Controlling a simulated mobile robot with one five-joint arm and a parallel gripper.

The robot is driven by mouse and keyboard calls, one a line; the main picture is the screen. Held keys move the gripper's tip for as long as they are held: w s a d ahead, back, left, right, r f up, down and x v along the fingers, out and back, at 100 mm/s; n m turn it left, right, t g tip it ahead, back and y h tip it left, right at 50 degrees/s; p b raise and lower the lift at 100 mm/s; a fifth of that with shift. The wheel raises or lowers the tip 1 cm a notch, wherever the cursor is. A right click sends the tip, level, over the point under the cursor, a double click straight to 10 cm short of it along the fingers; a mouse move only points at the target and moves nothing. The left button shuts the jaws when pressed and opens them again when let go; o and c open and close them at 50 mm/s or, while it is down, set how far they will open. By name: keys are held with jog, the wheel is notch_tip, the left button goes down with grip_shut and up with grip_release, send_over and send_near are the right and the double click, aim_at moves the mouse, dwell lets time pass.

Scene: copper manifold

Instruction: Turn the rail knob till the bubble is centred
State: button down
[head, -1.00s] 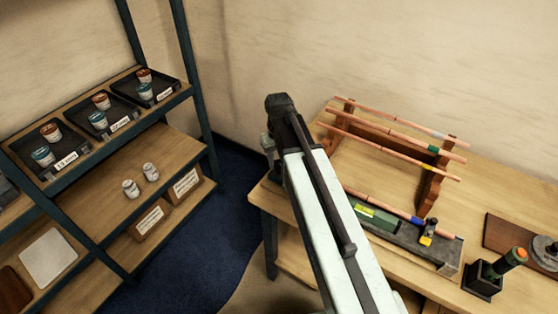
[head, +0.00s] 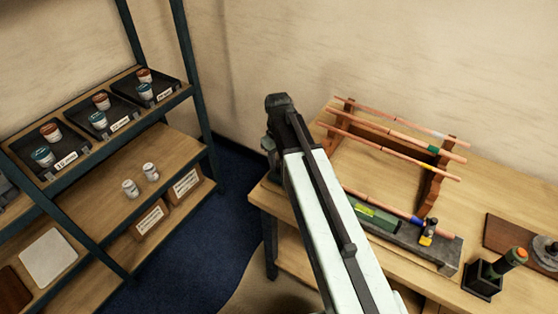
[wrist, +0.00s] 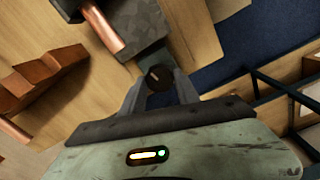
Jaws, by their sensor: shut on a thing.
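The rail is a long grey bar (head: 440,258) on the bench, with a copper pipe (head: 362,195) lying along it. A green level (head: 378,217) with a yellow-green vial sits on the rail, partly behind my arm. The bubble is too small to make out. In the wrist view the rail's grey end (wrist: 140,22) is at the top, and the dark round rail knob (wrist: 158,77) with a pale mark sits just below it. My gripper (wrist: 158,84) is shut on the knob, one jaw on each side. In the head view my arm hides the knob.
A wooden rack (head: 430,192) with several copper pipes stands behind the rail. A yellow-and-black clamp (head: 427,232) is at the rail's right part. A dark holder (head: 485,278) stands at the bench's right. Shelving (head: 160,105) with jars is at left, across blue floor.

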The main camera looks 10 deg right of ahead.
aim_at(278, 163)
jog(key=c, duration=0.9)
grip_release()
notch_tip(278, 163, up, 8)
jog(key=p, duration=0.8)
jog(key=shift+f, duration=0.1)
